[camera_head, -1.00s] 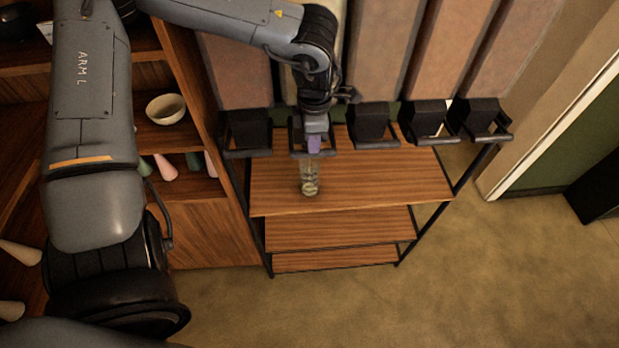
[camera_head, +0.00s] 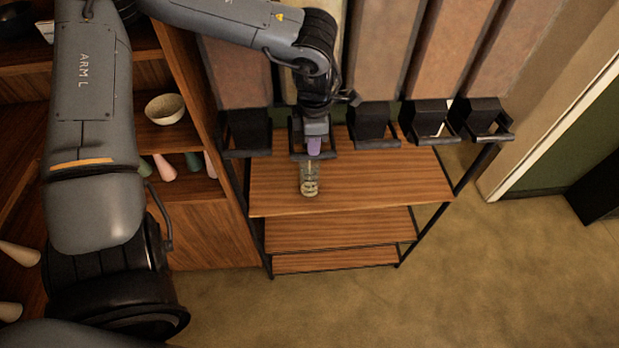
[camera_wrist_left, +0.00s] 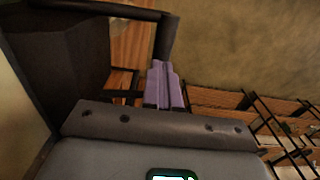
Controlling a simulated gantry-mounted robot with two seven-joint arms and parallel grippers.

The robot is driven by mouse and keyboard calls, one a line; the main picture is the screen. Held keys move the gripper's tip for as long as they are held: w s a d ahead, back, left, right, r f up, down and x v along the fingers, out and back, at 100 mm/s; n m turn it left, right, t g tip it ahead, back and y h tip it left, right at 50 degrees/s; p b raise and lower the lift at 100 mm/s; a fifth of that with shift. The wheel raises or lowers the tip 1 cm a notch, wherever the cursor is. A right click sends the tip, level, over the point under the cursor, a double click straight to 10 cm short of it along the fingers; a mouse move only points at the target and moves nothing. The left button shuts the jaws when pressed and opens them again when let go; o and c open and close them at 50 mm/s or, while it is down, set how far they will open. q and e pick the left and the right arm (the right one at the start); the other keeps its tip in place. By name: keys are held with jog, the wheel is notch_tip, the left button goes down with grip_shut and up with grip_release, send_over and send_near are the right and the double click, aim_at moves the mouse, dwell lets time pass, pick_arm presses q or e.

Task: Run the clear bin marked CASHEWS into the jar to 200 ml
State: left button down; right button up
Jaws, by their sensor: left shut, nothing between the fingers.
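My left gripper (camera_head: 314,152) is shut with nothing between its purple fingers, at the front of the second dispenser from the left. In the left wrist view the shut fingers (camera_wrist_left: 163,88) are beside a dark handle bar (camera_wrist_left: 167,38); whether they touch it I cannot tell. The clear jar (camera_head: 310,182) stands upright on the top shelf just below this dispenser. Pale pieces lie in its bottom, and a thin pale streak shows above them. The clear bin (camera_head: 291,88) above is mostly hidden by my arm. No CASHEWS mark or 200 ml line is readable.
Other dispensers with dark spouts and front bars stand in the row, one to the left (camera_head: 247,130) and several to the right (camera_head: 372,122). The wooden top shelf (camera_head: 390,180) is clear right of the jar. A shelf unit with a bowl (camera_head: 165,108) stands left.

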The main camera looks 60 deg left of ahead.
pick_arm(q)
jog(key=shift+f, duration=0.2)
jog(key=shift+a+f+b, duration=0.1)
jog(key=shift+f+b, duration=0.15)
jog(key=shift+b, duration=0.05)
jog(key=shift+f, duration=0.15)
dwell(2.3)
notch_tip(320, 180, up, 7)
jog(key=p, duration=0.5)
jog(key=shift+f, duration=0.1)
jog(key=shift+s, duration=0.1)
